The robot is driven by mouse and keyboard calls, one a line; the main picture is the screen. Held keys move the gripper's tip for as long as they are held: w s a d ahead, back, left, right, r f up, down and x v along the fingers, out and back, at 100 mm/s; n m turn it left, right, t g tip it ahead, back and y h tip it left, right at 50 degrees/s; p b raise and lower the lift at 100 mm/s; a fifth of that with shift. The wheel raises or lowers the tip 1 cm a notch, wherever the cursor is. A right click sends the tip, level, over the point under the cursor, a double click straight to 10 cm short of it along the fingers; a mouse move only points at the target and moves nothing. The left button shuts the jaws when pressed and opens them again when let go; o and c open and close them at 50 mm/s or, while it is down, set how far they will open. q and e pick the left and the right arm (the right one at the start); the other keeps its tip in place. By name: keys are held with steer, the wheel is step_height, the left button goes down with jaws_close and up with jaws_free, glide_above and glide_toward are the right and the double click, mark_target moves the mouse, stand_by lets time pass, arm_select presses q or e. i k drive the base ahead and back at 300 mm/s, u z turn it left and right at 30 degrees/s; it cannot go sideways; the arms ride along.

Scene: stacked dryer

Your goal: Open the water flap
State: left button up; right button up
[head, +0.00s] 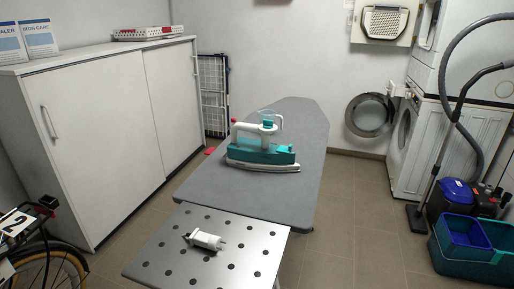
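A teal and white iron (262,155) stands on its soleplate on the grey ironing board (250,198). Its narrow end points right and a red part shows at its left end. A small pale, see-through part with teal below it (268,117) sits on top of the iron near the front of the handle. It may be the water flap, but it is too small to tell whether it is open or shut. Neither of my grippers shows in the head view.
A perforated metal plate (165,262) at the board's near end holds a small white plug-like object (206,240). White cabinets (105,130) stand left, a bicycle wheel (50,272) bottom left. A front-loading machine (402,135) has its round door (369,115) open. A vacuum cleaner (457,192) and teal crate (470,262) stand right.

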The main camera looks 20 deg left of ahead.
mark_target(285, 149)
steer(key=z, duration=1.35)
steer(key=i, duration=1.75)
steer(key=u, duration=1.45)
steer(key=i, duration=1.45)
steer(key=u, duration=1.1)
